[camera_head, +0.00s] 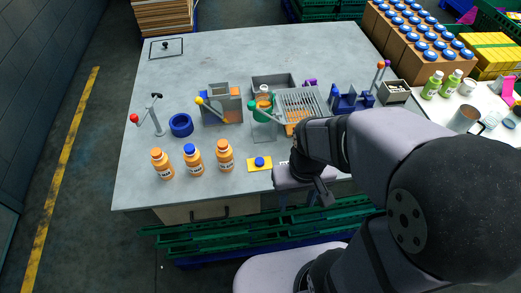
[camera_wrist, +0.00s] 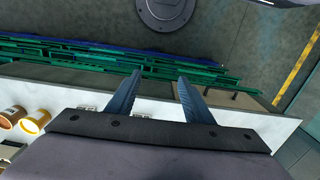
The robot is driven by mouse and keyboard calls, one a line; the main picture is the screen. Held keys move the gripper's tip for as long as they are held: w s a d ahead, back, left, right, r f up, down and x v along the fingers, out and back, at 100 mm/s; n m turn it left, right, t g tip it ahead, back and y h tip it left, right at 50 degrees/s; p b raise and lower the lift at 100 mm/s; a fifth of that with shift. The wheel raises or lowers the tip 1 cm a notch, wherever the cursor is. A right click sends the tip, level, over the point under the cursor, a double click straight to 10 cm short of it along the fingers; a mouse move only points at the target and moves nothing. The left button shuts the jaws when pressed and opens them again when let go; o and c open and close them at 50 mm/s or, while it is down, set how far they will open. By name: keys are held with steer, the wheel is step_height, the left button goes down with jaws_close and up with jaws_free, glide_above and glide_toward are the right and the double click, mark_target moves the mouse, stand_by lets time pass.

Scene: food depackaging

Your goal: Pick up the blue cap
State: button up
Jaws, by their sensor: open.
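A small blue cap (camera_head: 259,161) lies on a yellow pad (camera_head: 268,167) near the front edge of the grey table. Another blue cap (camera_head: 189,149) sits on the middle one of three orange bottles to the left. My gripper (camera_wrist: 160,77) is open and empty in the wrist view, its two dark fingers apart over the table's front edge. In the head view my wrist is to the right of the yellow pad, apart from the cap. The loose cap is not visible in the wrist view.
Two more orange bottles (camera_head: 162,164) (camera_head: 225,156) stand front left. A blue ring (camera_head: 181,125), lever fixtures and a metal grate (camera_head: 303,105) stand farther back. Green crates (camera_head: 220,232) lie below the front edge. The table's back left is mostly clear.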

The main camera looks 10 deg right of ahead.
steer(key=a+f+n+b, duration=0.2)
steer(key=a+f+b, duration=0.2)
steer(key=f+b, duration=0.3)
steer(key=m+t+h+b, duration=0.1)
steer(key=m+t+b, duration=0.1)
steer(key=m+t, duration=0.25)
glide_toward(259, 161)
steer(key=shift+w+a+f+m, duration=0.1)
steer(key=shift+a+f+m, duration=0.15)
steer(key=shift+m, duration=0.2)
steer(key=shift+d+p+x, duration=0.15)
steer(key=shift+p+x, duration=0.3)
steer(key=shift+x, duration=1.35)
steer(key=shift+d+p+x, duration=0.15)
steer(key=shift+p+x, duration=0.3)
steer(key=shift+x, duration=1.35)
jaws_close()
